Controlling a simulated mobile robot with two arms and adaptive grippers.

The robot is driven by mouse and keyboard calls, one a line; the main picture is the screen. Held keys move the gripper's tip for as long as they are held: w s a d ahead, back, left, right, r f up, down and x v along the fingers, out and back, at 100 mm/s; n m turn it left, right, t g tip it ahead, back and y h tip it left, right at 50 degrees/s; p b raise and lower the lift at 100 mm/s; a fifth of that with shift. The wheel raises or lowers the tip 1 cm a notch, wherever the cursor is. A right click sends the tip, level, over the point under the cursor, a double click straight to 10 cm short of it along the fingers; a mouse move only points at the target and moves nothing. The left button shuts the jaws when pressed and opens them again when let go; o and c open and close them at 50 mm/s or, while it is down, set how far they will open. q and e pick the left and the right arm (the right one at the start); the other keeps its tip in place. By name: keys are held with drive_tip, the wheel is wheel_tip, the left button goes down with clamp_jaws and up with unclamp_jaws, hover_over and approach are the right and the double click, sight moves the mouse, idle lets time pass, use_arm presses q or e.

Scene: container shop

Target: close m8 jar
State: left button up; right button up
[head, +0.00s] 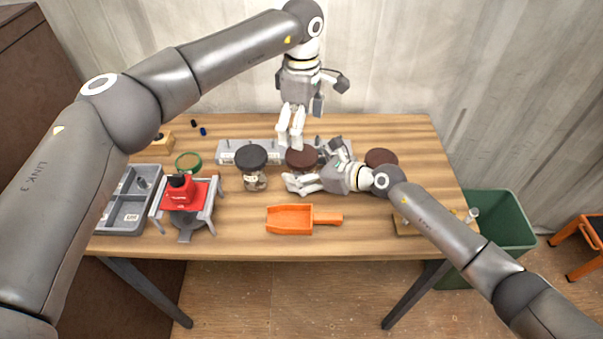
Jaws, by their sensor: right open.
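A jar with a black lid (251,158) stands left of centre on the table, with small parts showing through its clear body (256,181). Right of it is a brown lid (300,159); what is under it is largely hidden by my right gripper. Another brown lid (380,157) lies farther right, partly behind my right arm. No label tells me which is the m8 jar. My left gripper (290,144) points down just above or behind the middle brown lid; its finger gap is unclear. My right gripper (288,184) is open, pointing left, in front of that lid.
A grey rail-like holder (230,147) runs behind the jars. A red device on a grey stand (186,194) and a grey compartment tray (125,216) are at left. An orange scoop (289,219) lies in front. A green bin (505,222) stands beyond the right edge.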

use_arm(q)
drive_tip(key=shift+f, duration=0.1)
use_arm(e)
drive_tip(key=shift+w+a+f, duration=0.2)
drive_tip(key=shift+w+a, duration=0.05)
